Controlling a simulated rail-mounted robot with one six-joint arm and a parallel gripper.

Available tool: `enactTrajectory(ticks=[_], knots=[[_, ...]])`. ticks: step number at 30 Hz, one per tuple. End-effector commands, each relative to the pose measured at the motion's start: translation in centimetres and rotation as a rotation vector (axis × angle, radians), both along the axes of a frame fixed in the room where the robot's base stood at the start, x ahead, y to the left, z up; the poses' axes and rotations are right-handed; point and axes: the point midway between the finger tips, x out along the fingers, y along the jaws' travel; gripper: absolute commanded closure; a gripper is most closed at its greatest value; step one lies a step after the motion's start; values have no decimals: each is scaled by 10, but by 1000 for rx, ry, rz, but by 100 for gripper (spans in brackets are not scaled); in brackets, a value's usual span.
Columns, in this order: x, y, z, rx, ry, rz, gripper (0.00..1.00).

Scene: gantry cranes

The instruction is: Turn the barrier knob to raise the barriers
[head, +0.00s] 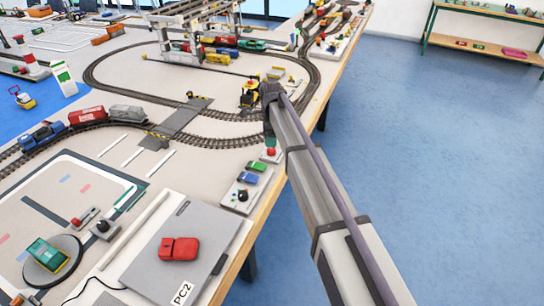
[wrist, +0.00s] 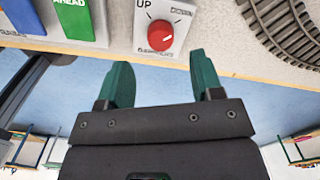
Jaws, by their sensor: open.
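The red barrier knob (wrist: 160,36) sits on a pale panel (wrist: 181,22) marked UP on the left and DOWN on the right, with a BARRIERS label on its near side. In the head view the knob (head: 271,152) is at the table's right edge. My gripper (wrist: 161,69) is open and empty, its two green fingers just short of the knob, one toward each side and apart from it. In the head view my gripper (head: 270,141) hangs just above the knob, partly hidden. The barriers are small beside the grey level crossing (head: 182,118); their angle is hard to tell.
A control box with green (head: 256,166) and blue buttons stands beside the knob panel; the green button (wrist: 74,18) also shows in the wrist view. Curved track (wrist: 287,25) lies right of the knob. A yellow locomotive (head: 250,95) stands beyond. Blue floor is free beyond the table edge.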

Motion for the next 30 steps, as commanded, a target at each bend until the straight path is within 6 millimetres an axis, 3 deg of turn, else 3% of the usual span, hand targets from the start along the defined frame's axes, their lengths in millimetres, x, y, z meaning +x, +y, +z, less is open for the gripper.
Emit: enactTrajectory(ticks=[1, 6, 16, 30], knots=[[0, 0, -27, 0, 0, 0, 40], [0, 0, -55, 0, 0, 1, 40], [0, 0, -55, 0, 0, 1, 40], [0, 0, -55, 0, 0, 1, 85]])
